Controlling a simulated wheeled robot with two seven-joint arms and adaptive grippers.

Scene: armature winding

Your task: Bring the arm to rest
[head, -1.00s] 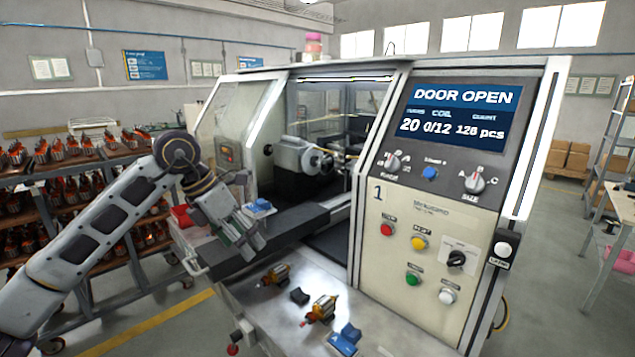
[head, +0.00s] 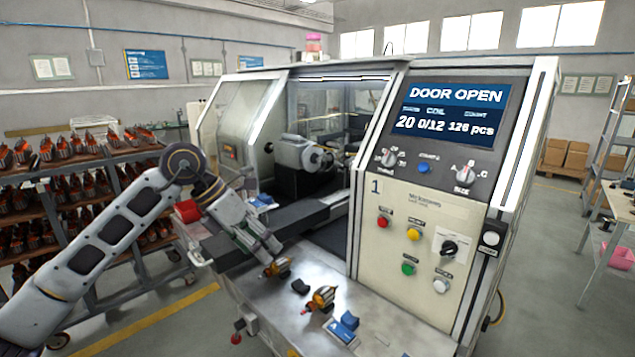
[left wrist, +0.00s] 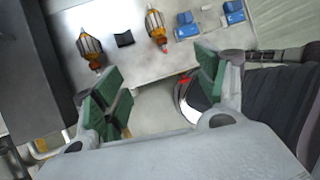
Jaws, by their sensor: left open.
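My left arm comes in from the left in the head view and bends down at its elbow. Its gripper (head: 265,246) hangs over the left part of the machine's front shelf, close to one armature. In the left wrist view the green-padded fingers (left wrist: 160,88) are spread wide with nothing between them. Two copper-wound armatures lie on the shelf; one (head: 322,298) is near the middle, and the other (head: 277,268) is just below my gripper. They also show in the left wrist view, at left (left wrist: 90,48) and at centre (left wrist: 155,28). My right gripper is not in view.
The winding machine (head: 425,215) stands with its door open, and its screen (head: 450,108) reads DOOR OPEN. Blue blocks (head: 343,327) and a dark block (head: 300,286) sit on the shelf (head: 255,300). Racks of armatures (head: 75,185) stand at left; a table stands at right.

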